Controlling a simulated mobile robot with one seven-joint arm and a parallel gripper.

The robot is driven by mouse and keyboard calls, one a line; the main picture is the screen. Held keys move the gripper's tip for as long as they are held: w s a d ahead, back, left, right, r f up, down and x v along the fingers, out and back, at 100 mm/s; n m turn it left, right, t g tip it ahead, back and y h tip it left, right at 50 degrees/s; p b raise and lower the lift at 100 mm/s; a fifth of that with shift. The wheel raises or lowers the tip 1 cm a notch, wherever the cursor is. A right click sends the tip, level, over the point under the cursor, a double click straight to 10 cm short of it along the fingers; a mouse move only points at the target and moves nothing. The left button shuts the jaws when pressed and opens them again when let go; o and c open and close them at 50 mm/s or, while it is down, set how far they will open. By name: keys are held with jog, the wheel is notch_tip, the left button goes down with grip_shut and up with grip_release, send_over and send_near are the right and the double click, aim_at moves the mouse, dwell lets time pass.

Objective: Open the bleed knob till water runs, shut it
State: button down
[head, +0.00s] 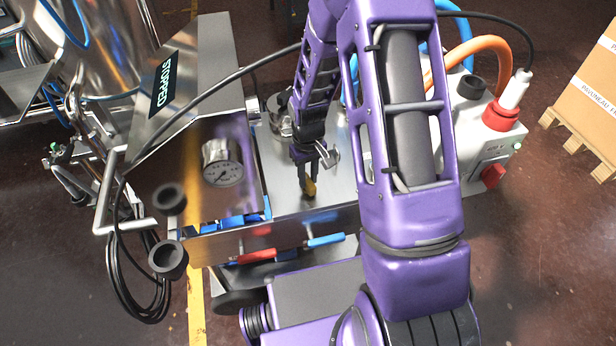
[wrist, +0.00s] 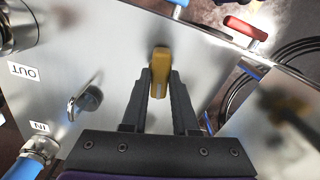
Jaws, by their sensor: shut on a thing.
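The bleed knob appears as a small yellow-brown knob on the steel panel, seen in the wrist view (wrist: 160,62) and low on the panel in the head view (head: 310,188). My gripper (head: 306,178) reaches down to it. In the wrist view my gripper's (wrist: 159,84) two dark fingers are closed on either side of the knob. The fingers hide part of its sides and base. No running water shows in either view.
A metal lever fitting (wrist: 86,101) stands left of my fingers, near the ports marked IN and OUT. A pressure gauge (head: 222,165) sits left of my gripper. Red (head: 257,256) and blue (head: 325,240) handles line the front edge. A hanging cable (head: 150,290) is at left.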

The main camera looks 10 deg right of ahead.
aim_at(308, 181)
jog(key=n, duration=0.6)
jog(key=shift+p, duration=0.35)
jog(key=shift+n, duration=0.3)
jog(key=c, duration=0.7)
grip_release()
notch_tip(308, 181, up, 18)
jog(key=p, duration=0.2)
jog(key=shift+f+p, duration=0.25)
jog(key=shift+p, duration=0.15)
